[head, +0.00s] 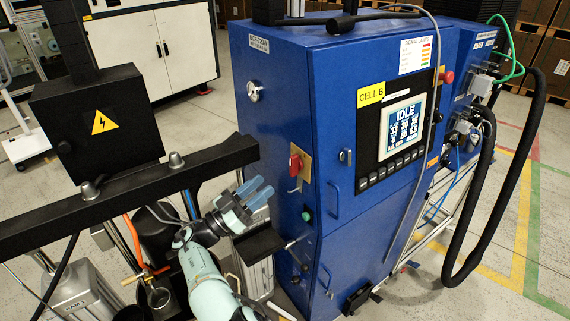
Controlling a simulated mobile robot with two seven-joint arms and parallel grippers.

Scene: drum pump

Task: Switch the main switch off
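The main switch (295,166) is a red handle on a yellow plate, on the narrow left face of the blue cabinet (276,120). The handle looks roughly upright; its exact setting is too small to read. My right gripper (261,189) is left of and a little below the switch, apart from it. Its two blue fingers point toward the cabinet with a gap between them and nothing held. My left gripper is not in view.
A screen (402,127) reading IDLE is on the cabinet front. A green button (306,215) sits below the switch. A black beam (130,190) and a black electrical box (98,122) stand at left. Black hoses (513,170) hang at right.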

